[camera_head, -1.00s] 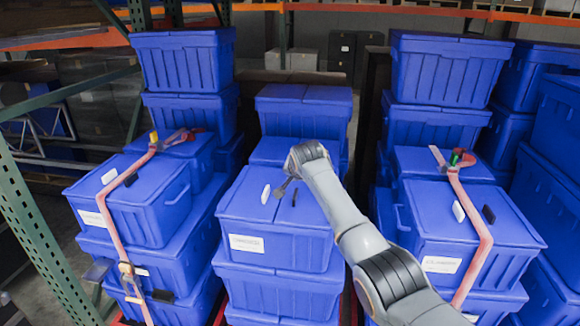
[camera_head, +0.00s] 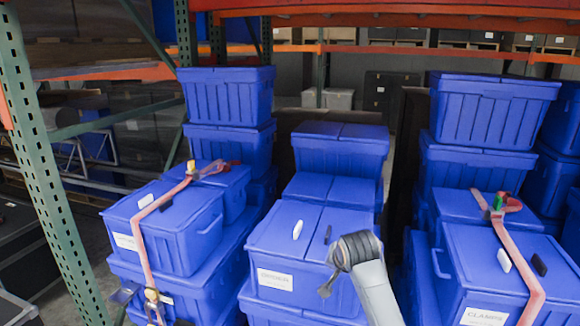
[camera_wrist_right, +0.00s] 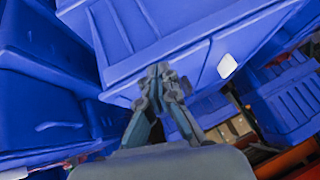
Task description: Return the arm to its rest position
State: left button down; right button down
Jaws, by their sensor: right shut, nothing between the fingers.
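My right arm (camera_head: 372,285) comes in from the bottom of the head view, in front of the right side of the middle blue tote (camera_head: 290,255). The tip of my right gripper (camera_head: 326,288) shows small and dark by that tote's front face. In the right wrist view, my right gripper (camera_wrist_right: 160,82) is shut and empty, with blue tote walls behind it. I cannot tell whether it touches a tote.
Strapped totes stand at the left (camera_head: 180,235) and right (camera_head: 490,265), with more stacks behind. A green rack post (camera_head: 40,150) stands at the left. Orange beams (camera_head: 400,20) cross above. Narrow dark gaps separate the stacks.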

jog(key=s+d+f+n+g, duration=0.1)
jog(key=s+d+f+n, duration=0.1)
jog(key=s+f, duration=0.8)
jog(key=s+d+f+n+g, duration=0.1)
jog(key=s+d+f+g, duration=0.15)
jog(key=s+f, duration=0.7)
jog(key=s+d+r+n+g, duration=0.1)
jog(key=s+r+n, duration=0.1)
jog(key=s, duration=1.1)
jog(key=s+d+r+n, duration=0.1)
jog(key=s+d+r, duration=0.1)
jog(key=s, duration=1.1)
notch_tip(320, 180, down, 28)
jog(key=s+f+g+b, duration=0.1)
jog(key=g, duration=0.1)
jog(key=s+d+f, duration=0.2)
jog(key=s+f, duration=1.3)
jog(key=s, duration=0.1)
jog(key=shift+s+d+f+g+b, duration=0.25)
jog(key=shift+d+g+b, duration=0.15)
jog(key=shift+g, duration=0.05)
